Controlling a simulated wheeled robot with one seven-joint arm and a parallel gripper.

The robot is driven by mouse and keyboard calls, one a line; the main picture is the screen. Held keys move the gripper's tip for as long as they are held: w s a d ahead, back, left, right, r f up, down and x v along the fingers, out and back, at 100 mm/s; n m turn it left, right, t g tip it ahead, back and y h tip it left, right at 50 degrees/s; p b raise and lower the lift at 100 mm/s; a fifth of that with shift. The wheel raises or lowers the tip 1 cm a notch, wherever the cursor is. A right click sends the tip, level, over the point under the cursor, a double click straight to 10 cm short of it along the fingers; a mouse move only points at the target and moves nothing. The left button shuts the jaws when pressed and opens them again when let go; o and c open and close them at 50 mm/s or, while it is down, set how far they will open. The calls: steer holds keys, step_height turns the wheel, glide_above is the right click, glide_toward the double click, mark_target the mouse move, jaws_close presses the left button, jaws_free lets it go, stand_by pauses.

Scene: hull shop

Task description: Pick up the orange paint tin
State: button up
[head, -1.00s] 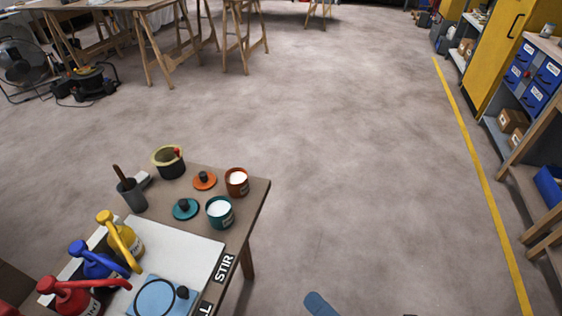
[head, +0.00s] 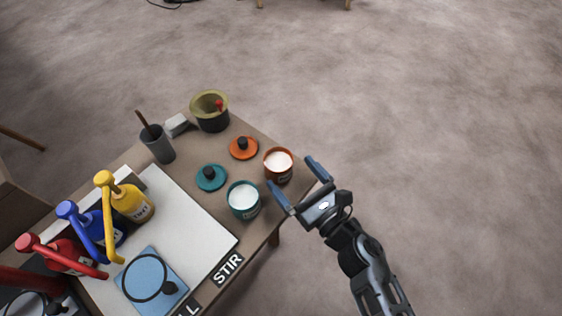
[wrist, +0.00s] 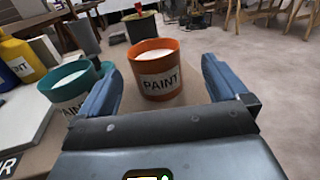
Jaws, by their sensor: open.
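The orange paint tin (head: 278,166) stands upright and open near the table's right corner, with white paint inside. In the wrist view the orange tin (wrist: 154,72) shows its PAINT label, ahead of and between my fingers. My gripper (head: 296,182) is open and empty at the table's right edge, its fingers pointing toward the tin. In the wrist view my gripper's fingertips (wrist: 160,85) frame the tin left and right. I cannot tell whether either finger touches it. The teal tin (head: 243,200) stands close by, left of my gripper; it also shows in the wrist view (wrist: 72,88).
An orange lid (head: 243,147) and a teal lid (head: 211,177) lie on the table (head: 262,140). A dark pot with a yellow rim (head: 210,112), a grey cup (head: 157,145) and yellow, blue and red bottles stand farther left. The floor right of the table is clear.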

mark_target(271, 154)
steer(key=x, duration=0.5)
steer(key=shift+a, duration=0.45)
steer(key=shift+c, duration=0.3)
steer(key=c, duration=1.2)
